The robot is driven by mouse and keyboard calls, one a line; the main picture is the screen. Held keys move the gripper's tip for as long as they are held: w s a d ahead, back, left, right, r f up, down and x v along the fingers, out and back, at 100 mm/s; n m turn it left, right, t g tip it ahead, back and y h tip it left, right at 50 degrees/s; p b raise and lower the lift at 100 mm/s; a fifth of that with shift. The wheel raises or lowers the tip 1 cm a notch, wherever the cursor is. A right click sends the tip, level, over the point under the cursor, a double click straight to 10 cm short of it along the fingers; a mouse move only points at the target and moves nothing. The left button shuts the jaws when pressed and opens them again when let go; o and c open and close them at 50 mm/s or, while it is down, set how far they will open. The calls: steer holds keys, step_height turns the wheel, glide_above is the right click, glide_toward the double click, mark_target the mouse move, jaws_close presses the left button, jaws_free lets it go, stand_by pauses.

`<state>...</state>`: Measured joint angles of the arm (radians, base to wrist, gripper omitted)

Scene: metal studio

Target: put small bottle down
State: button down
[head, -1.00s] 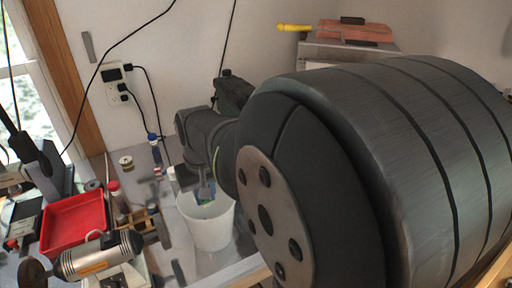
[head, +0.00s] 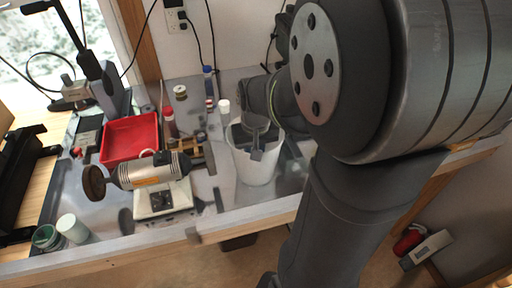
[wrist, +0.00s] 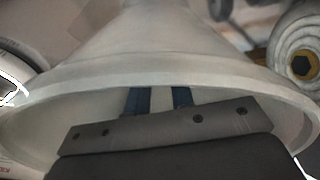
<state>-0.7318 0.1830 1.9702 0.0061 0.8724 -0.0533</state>
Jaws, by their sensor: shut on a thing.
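My gripper (head: 257,152) reaches down into the mouth of a white bucket (head: 256,172). In the wrist view, its two blue-grey fingers (wrist: 159,100) show inside the bucket's rim (wrist: 160,75), a narrow gap apart. They are shut on the small bottle. The bottle itself is hidden by the gripper body and the bucket wall, so I cannot tell whether it touches the bucket's floor.
A white-capped bottle (head: 224,110) stands just left of the bucket, with a blue-capped one (head: 208,82) behind. Left are a red-capped bottle (head: 170,122), a red tray (head: 129,139) and a grinder-like tool (head: 150,170). The bench's front edge (head: 240,222) is close.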

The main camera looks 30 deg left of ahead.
steer(key=shift+f, duration=0.4)
steer(key=c, duration=1.3)
jaws_free()
steer(key=shift+o, duration=0.2)
step_height(320, 180, up, 13)
steer(key=s+d, duration=0.1)
steer(key=f, duration=0.8)
steer(key=w+a+f, duration=0.1)
steer(key=f, duration=0.4)
steer(key=shift+r, duration=0.25)
steer(key=shift+f, duration=0.1)
